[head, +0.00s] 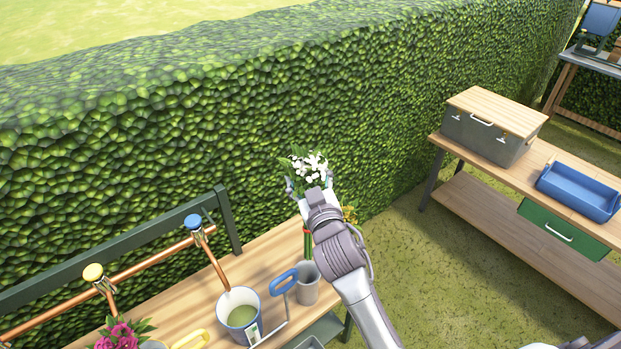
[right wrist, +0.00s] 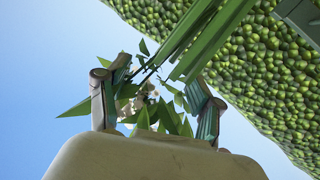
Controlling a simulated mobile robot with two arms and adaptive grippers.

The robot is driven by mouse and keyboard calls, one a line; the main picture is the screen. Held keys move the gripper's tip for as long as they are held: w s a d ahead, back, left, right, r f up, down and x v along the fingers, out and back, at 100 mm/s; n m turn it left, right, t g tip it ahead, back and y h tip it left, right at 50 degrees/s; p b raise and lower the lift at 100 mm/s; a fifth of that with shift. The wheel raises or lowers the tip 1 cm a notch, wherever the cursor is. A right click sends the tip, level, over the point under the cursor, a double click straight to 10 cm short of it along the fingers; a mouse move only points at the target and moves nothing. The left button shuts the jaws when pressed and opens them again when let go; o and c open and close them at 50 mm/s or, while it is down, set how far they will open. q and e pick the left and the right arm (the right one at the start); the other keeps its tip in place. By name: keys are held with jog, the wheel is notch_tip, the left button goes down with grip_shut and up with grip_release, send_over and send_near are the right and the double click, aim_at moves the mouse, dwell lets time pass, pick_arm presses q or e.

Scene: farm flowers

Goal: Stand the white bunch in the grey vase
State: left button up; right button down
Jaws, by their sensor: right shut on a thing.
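The white bunch (head: 313,164) has white blossoms, green leaves and green stems with a red band. My right gripper (head: 309,184) is shut on it, and the bunch is upright with its stems pointing down. The grey vase (head: 307,288) stands on the wooden bench directly below. The stem ends reach the vase's mouth in the head view; I cannot tell whether they are inside it. In the right wrist view the leaves and blossoms (right wrist: 150,105) show between the fingers of my right gripper (right wrist: 155,108). My left gripper is not in view.
Copper pipes with a blue tap (head: 194,221) and a yellow tap (head: 93,272) run behind. Pink flowers (head: 118,335) are lower left. A hedge (head: 130,150) closes the back.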

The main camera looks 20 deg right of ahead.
jog(key=shift+a+f+b, duration=0.55)
jog(key=shift+f+b, duration=0.6)
jog(key=shift+d+f+b, duration=0.25)
jog(key=shift+f+b, duration=0.4)
jog(key=shift+f, duration=0.1)
jog(key=shift+f+b, duration=1.3)
jog(key=b, duration=0.4)
send_over(307, 240)
jog(key=w, duration=0.1)
notch_tip(307, 240, down, 5)
pick_arm(q)
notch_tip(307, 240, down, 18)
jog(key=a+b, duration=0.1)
jog(key=b, duration=0.6)
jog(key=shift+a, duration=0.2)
pick_arm(e)
jog(key=shift+f, duration=4.7)
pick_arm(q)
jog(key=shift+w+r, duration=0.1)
